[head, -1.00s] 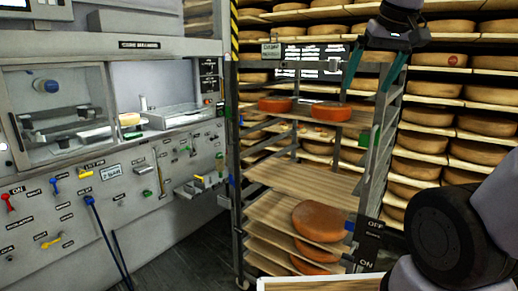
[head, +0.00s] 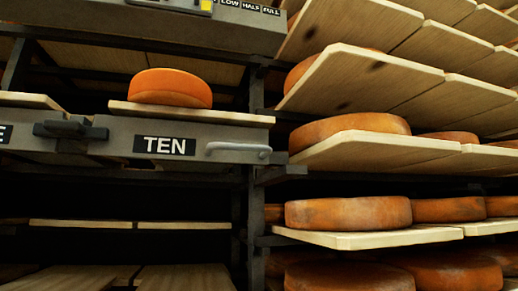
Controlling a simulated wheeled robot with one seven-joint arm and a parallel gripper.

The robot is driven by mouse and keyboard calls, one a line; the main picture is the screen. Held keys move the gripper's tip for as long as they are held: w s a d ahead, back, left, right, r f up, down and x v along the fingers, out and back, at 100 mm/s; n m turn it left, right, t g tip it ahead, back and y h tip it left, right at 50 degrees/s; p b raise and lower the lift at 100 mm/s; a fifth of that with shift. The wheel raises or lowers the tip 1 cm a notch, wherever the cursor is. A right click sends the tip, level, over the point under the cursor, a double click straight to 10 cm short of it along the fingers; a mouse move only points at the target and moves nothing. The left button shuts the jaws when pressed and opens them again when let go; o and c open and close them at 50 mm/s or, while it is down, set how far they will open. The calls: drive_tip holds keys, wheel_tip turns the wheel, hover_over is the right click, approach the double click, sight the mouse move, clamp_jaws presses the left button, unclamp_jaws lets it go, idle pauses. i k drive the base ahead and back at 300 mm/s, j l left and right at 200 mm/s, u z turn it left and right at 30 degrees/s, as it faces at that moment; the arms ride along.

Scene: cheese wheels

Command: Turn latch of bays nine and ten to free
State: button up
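The bay ten drawer front (head: 120,145) is at the left of the head view, with a black plate (head: 164,146) reading TEN. A pale bar handle (head: 238,150) is at its right end. A dark latch (head: 70,129) sits left of the plate, at the join with the neighbouring bay. Its bar lies horizontal across the join. The neighbour's label (head: 5,134) is cut off by the left edge, with only a final E showing. My gripper is not in view.
An orange cheese wheel (head: 171,88) sits on the board above TEN. A grey panel (head: 140,22) marked LOW HALF FULL, with a yellow part (head: 206,5), overhangs it. Shelves of cheese wheels (head: 348,213) fill the right. Below the drawer is a dark open gap.

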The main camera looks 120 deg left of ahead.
sight(53, 128)
drive_tip(key=u, duration=4.9)
